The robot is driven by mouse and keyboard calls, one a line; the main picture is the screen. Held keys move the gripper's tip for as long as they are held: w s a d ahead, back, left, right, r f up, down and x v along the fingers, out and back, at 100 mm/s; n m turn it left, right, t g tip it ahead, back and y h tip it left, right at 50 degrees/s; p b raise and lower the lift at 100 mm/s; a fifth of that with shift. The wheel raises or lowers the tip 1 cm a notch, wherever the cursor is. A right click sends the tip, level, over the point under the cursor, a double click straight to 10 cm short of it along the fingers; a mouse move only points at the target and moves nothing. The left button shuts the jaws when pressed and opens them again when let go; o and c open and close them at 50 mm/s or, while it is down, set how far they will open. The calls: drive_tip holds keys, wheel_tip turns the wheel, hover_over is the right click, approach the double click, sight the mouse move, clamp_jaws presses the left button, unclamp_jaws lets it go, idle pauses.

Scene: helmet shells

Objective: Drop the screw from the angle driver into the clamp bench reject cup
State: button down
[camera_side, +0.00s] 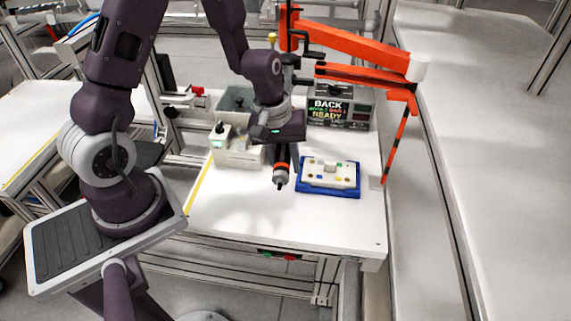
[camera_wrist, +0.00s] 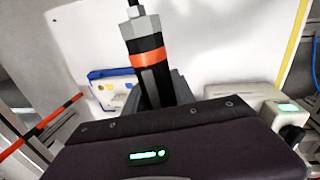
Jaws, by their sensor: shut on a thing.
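My gripper (camera_side: 284,148) is shut on the angle driver (camera_side: 281,174), a dark tool with an orange-red band, and holds it pointing down over the white clamp bench (camera_side: 235,215). In the wrist view the driver (camera_wrist: 150,62) stands between my gripper's fingers (camera_wrist: 160,92), with a silver hex collar and a dark narrow tip at the top edge. A screw on the tip cannot be made out.
A blue tray with a white fixture (camera_side: 328,190) lies right of the driver. A box with a lettered display (camera_side: 342,107) stands behind it. An orange jointed arm (camera_side: 360,48) reaches over the bench's back right. A grey bin (camera_side: 237,98) stands behind. The bench front is clear.

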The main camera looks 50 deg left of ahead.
drive_tip(key=shift+r, duration=4.65)
drive_tip(key=shift+s+d, duration=0.95)
drive_tip(key=shift+d, duration=0.25)
drive_tip(key=shift+s+d, duration=0.9)
drive_tip(key=shift+d, duration=0.3)
